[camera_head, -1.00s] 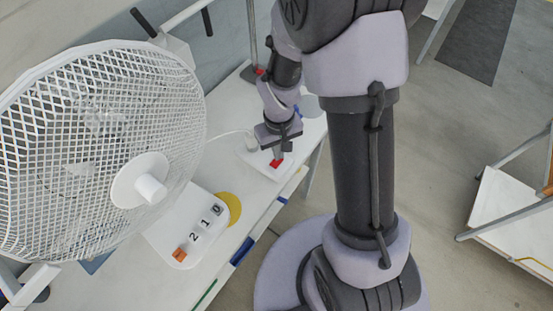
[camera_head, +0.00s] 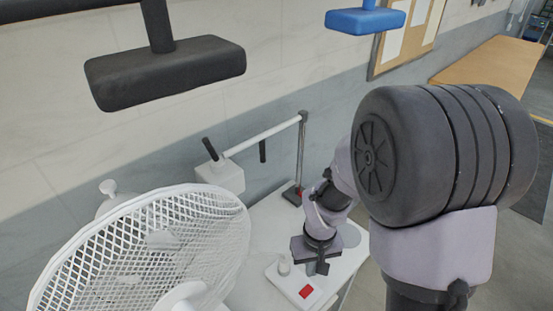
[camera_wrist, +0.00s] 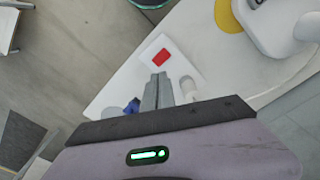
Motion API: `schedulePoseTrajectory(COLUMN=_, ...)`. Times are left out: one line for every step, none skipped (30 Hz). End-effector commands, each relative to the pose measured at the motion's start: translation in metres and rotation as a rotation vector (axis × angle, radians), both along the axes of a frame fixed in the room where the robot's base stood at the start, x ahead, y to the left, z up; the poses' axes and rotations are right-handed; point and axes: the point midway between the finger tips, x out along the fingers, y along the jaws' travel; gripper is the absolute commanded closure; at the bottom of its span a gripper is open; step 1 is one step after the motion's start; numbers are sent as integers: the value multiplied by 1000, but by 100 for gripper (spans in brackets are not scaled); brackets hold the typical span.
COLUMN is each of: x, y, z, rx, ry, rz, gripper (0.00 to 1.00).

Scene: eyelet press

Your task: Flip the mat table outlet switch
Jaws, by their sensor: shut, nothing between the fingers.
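The outlet is a white block (camera_head: 281,282) on the white table, with a red rocker switch (camera_head: 305,292) at its near end. A pale plug (camera_head: 284,266) stands at its other end. My gripper (camera_head: 318,270) points down beside the plug and is shut and empty. In the wrist view the red switch (camera_wrist: 161,57) lies just beyond the shut fingertips (camera_wrist: 158,78), on the white block (camera_wrist: 149,54), and the plug (camera_wrist: 187,88) is to their right. The fingers look apart from the switch. Which way the rocker is tipped is too small to tell.
A large white fan (camera_head: 150,255) stands on the table at left. Behind my arm is a post (camera_head: 300,150) with a red-marked base, carrying a white bar. A dark block (camera_head: 165,75) hangs high at left. A yellow disc (camera_wrist: 228,14) lies near the fan's base.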

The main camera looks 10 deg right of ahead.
Motion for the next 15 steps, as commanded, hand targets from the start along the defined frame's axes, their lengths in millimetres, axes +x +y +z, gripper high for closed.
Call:
schedulePoseTrajectory(x=0, y=2, z=13, rx=10, ry=-49, rz=-38, gripper=100)
schedulePoseTrajectory(x=-3, y=3, z=25, rx=20, ry=-81, rz=-70, gripper=100)
schedulePoseTrajectory(x=-10, y=6, z=44, rx=37, ry=-128, rz=-119, gripper=100)
schedulePoseTrajectory(x=-18, y=8, z=57, rx=54, ry=-165, rz=-157, gripper=100)
schedulePoseTrajectory(x=-27, y=11, z=69, rx=73, ry=-200, rz=-193, gripper=100)
schedulePoseTrajectory(x=-42, y=15, z=83, rx=102, ry=-242, rz=-242, gripper=100)
schedulePoseTrajectory(x=-53, y=17, z=92, rx=124, ry=-274, rz=-273, gripper=100)
schedulePoseTrajectory(x=-64, y=20, z=99, rx=147, ry=-302, rz=-303, gripper=100)
schedulePoseTrajectory(x=-79, y=24, z=106, rx=176, ry=-336, rz=-337, gripper=100)
schedulePoseTrajectory(x=-89, y=27, z=110, rx=197, ry=-359, rz=-360, gripper=100)
schedulePoseTrajectory(x=-98, y=29, z=113, rx=217, ry=-377, rz=-379, gripper=100)
schedulePoseTrajectory(x=-108, y=32, z=116, rx=239, ry=-400, rz=-399, gripper=100)
schedulePoseTrajectory(x=-114, y=34, z=118, rx=253, ry=-412, rz=-411, gripper=100)
schedulePoseTrajectory(x=-119, y=35, z=119, rx=265, ry=-422, rz=-420, gripper=100)
schedulePoseTrajectory(x=-124, y=37, z=121, rx=275, ry=-430, rz=-429, gripper=100)
